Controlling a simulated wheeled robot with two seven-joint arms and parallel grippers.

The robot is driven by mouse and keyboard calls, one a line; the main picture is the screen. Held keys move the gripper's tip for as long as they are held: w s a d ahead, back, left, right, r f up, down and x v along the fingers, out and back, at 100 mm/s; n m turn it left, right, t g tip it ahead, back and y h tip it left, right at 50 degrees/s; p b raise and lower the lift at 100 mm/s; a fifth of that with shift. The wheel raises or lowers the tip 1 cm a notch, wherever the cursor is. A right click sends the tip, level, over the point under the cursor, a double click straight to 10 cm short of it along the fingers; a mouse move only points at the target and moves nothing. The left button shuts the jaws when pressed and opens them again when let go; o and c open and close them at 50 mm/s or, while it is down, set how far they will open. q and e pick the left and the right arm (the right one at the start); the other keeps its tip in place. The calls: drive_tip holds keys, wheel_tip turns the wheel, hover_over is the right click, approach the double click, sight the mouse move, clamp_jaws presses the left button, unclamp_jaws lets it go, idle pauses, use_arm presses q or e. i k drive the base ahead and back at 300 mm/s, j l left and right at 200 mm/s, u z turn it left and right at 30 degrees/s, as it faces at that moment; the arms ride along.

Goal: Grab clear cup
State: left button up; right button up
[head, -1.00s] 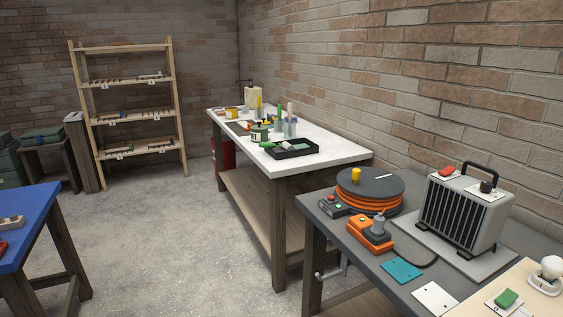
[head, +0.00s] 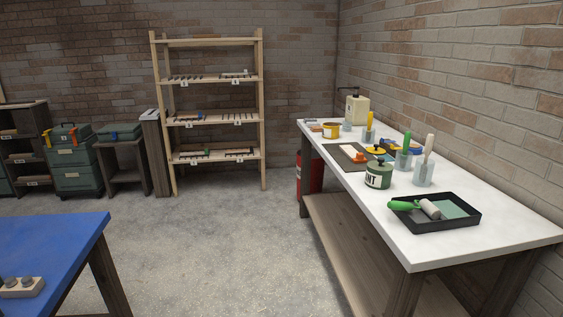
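Several clear cups stand on the white-topped table at the right. The nearest clear cup (head: 423,176) holds a tool with a white handle. Behind it, another clear cup (head: 403,161) holds a tool with a green handle. A third clear cup (head: 368,136) farther back holds a yellow-handled tool. A small pale cup-like object (head: 347,125) stands near the far end, too small to make out well. Neither of my grippers is in view.
The white table (head: 490,238) also bears a black paint tray (head: 448,224) with a green-handled roller, a green paint can (head: 378,175) and a beige jug (head: 357,109). A blue table (head: 60,245) is at lower left. The floor (head: 230,245) between is clear.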

sight(347, 125)
drive_tip(key=i, duration=2.35)
